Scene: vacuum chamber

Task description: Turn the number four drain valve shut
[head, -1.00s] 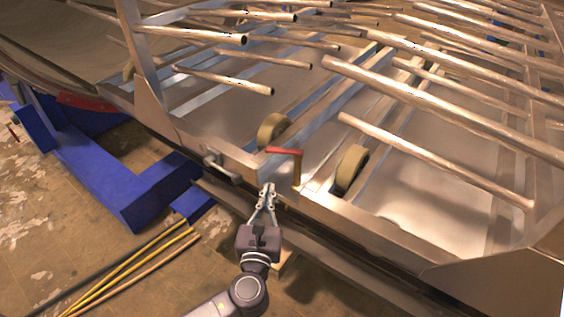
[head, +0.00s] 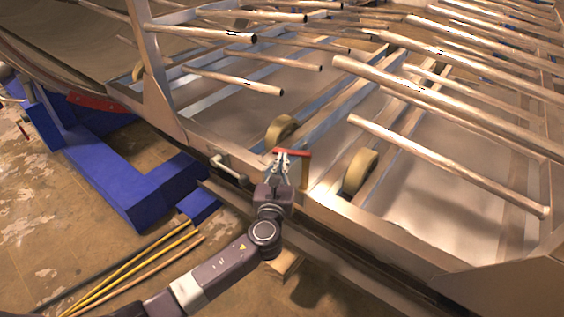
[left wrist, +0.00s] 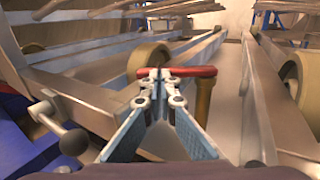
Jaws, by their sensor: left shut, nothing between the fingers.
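The valve has a red bar handle (head: 298,153) on an upright brass-coloured stem (head: 305,172), at the near edge of the metal frame. I see no number on it. The handle lies crosswise in the left wrist view (left wrist: 204,70), with the stem (left wrist: 203,100) under its right end. My left gripper (head: 281,154) is shut and empty, its tips at the handle's left part. In the left wrist view the tips (left wrist: 160,74) overlap the handle; I cannot tell whether they touch it. My right gripper is not in view.
A metal crank-like fitting (head: 229,167) sits left of the valve. Tan wheels (head: 360,172) stand inside the frame, and long metal tubes (head: 450,165) project above it. A blue support (head: 130,190) and yellow rods (head: 140,275) are at left.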

